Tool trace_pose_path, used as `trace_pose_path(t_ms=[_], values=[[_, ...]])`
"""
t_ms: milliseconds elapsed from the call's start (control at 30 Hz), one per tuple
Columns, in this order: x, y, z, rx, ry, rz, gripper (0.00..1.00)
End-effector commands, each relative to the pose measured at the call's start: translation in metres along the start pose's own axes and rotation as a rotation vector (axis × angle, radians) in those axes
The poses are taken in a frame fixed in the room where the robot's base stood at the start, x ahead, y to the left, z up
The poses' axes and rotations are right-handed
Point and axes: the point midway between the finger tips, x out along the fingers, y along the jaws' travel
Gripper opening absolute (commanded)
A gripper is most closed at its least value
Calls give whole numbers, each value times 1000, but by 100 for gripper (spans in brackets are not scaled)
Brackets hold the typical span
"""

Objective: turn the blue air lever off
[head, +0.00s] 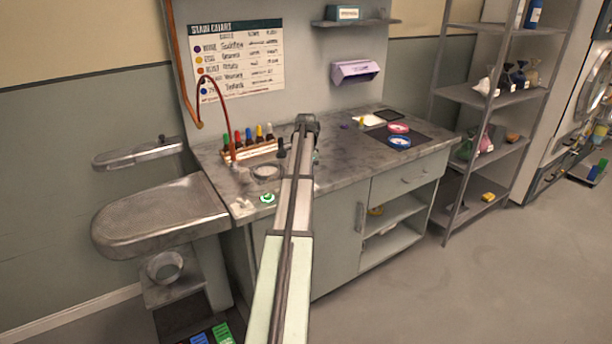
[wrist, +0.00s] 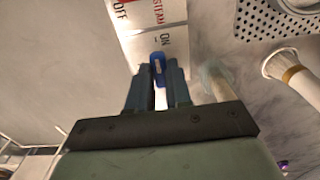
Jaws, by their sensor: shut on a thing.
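The blue lever (wrist: 157,61) shows in the wrist view at the upper middle, between the fingertips of my gripper (wrist: 158,76). My gripper is shut on it. Behind it is a pale label plate (wrist: 150,42) with "OFF" at the top left, "STEAM" in red and "ON" beside the lever. The lever lies at the "ON" end of the plate. The fingers hide part of the lever. In the head view, my arm reaches over the worktop, and I cannot make out the lever or the fingertips.
The grey worktop (head: 345,160) carries a rack of coloured bottles (head: 248,153) and a red and a blue round item at right. A perforated metal piece (wrist: 282,20) and a white nozzle-like part (wrist: 280,65) are close to my gripper's right in the wrist view.

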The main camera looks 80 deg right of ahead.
Motion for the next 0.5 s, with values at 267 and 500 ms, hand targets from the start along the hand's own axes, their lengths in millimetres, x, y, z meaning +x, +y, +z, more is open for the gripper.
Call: trace_pose_path(t_ms=[267,500], values=[[0,0,0,0,0,0,0],[0,0,0,-26,0,0,0]])
